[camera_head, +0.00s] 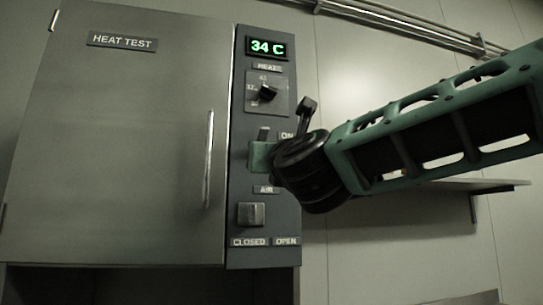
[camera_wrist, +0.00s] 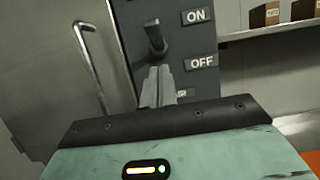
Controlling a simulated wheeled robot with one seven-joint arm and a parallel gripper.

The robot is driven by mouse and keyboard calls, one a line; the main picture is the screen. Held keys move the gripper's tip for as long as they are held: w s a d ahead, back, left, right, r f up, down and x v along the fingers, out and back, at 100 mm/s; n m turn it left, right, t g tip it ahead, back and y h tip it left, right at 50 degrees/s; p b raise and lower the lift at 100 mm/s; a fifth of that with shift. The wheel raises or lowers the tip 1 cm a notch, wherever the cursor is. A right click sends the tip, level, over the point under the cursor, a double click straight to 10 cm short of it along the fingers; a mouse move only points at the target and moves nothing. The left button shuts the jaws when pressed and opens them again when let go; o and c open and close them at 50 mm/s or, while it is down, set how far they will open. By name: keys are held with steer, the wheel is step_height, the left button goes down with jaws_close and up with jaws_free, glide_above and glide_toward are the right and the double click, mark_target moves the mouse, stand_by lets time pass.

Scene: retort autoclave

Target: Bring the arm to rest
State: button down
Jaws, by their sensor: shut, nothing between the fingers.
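My gripper shows in the wrist view (camera_wrist: 158,84) with its two grey fingers together and nothing between them. The fingertips are just below a dark toggle lever (camera_wrist: 154,36) beside the ON label; I cannot tell whether they touch it. In the head view my green and black arm reaches in from the right to the control panel (camera_head: 254,100). The wrist covers part of the panel's middle, and the fingers are mostly hidden there. The lever's tip (camera_head: 263,134) shows left of the ON label.
The closed HEAT TEST cabinet door (camera_head: 115,150) with a vertical handle (camera_head: 208,160) is left of the panel. The display (camera_head: 267,47) reads 34 C above a heat knob (camera_head: 267,92). A square AIR control (camera_head: 251,214) sits lower. A wall shelf (camera_head: 485,185) is at right, with boxes (camera_wrist: 264,15) on it.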

steer(key=b+v, duration=0.2)
steer(key=v, duration=0.6)
steer(key=shift+s+r+b, duration=0.3)
steer(key=shift+s, duration=0.15)
steer(key=shift+d, duration=0.1)
